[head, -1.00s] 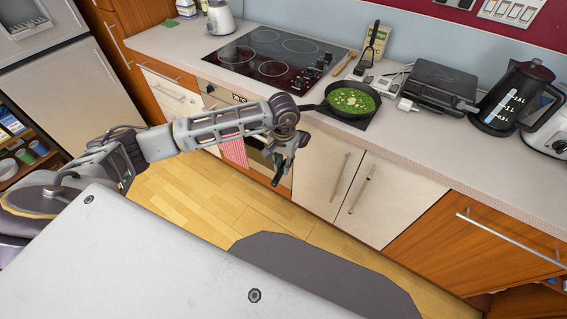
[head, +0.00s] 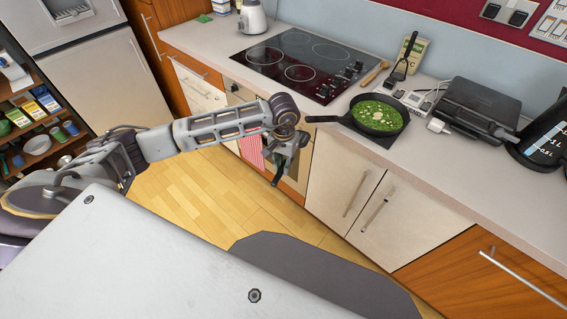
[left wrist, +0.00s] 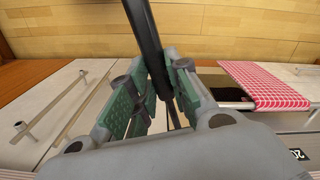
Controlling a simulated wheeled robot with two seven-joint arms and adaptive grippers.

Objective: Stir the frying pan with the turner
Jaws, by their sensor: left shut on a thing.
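My left gripper (head: 280,165) is in front of the lower cabinets and below the counter edge. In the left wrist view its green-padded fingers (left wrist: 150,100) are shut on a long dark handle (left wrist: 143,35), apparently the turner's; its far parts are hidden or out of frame. The black frying pan (head: 346,119) sits on the counter, up and right of the gripper and apart from it. Green food with a pale patch (head: 377,115) fills it, and its handle points left. My right gripper is not in view.
A black hob (head: 290,62) lies left of the pan. A wooden spoon (head: 374,74), another black utensil (head: 401,69), a dark grill (head: 480,101) and a kettle (head: 545,133) stand behind or right. A red checked towel (head: 251,150) hangs on the oven front.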

